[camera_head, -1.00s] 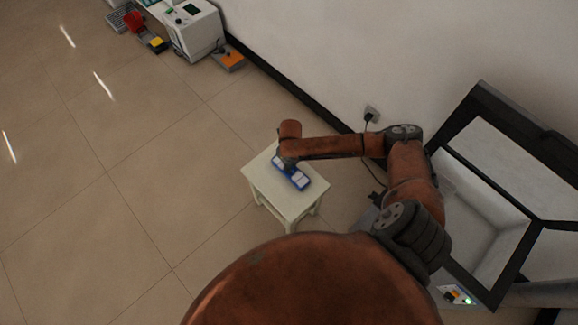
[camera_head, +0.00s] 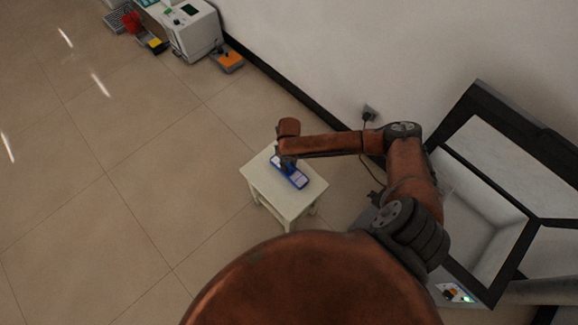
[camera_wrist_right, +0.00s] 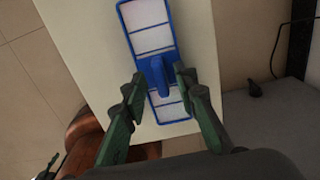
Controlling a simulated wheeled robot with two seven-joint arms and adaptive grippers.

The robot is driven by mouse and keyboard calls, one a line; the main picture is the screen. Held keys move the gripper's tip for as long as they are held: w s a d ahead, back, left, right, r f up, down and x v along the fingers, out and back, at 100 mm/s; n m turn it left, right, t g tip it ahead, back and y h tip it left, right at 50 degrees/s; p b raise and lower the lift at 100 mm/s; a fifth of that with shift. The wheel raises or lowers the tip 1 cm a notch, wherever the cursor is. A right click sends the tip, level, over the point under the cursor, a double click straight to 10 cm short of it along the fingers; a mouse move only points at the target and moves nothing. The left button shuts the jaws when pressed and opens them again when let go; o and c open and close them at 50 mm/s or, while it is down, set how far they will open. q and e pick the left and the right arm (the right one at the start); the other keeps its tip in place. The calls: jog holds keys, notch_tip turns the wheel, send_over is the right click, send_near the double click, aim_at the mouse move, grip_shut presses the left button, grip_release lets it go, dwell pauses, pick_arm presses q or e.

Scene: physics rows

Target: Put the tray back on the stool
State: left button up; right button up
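The tray (camera_head: 299,180) is a blue frame with pale panels and a raised blue handle (camera_wrist_right: 156,74) across its middle. It lies on the top of the small cream stool (camera_head: 262,181), and both also show in the right wrist view, the tray (camera_wrist_right: 149,39) over the stool top (camera_wrist_right: 92,50). My right gripper (camera_head: 286,163) is over the tray and hides part of it in the head view. In the right wrist view its green-black fingers (camera_wrist_right: 160,86) are spread, one on each side of the handle, with gaps showing.
A white-walled bin with a black frame (camera_head: 483,185) stands at right. A wall with a dark skirting and a plugged-in cable (camera_head: 370,113) runs behind the stool. Machines (camera_head: 194,32) stand at top left. The tiled floor at left is clear.

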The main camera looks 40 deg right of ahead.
aim_at(289, 166)
notch_tip(289, 166, up, 2)
jog(key=shift+w+r+p, duration=0.1)
jog(key=shift+r+p, duration=0.15)
jog(key=shift+p, duration=0.05)
pick_arm(q)
notch_tip(289, 166, up, 3)
jog(key=shift+s+a+f+p, duration=0.1)
jog(key=shift+s+a+p, duration=0.05)
jog(key=shift+p, duration=1.05)
pick_arm(e)
notch_tip(289, 166, up, 9)
jog(key=shift+f, duration=0.2)
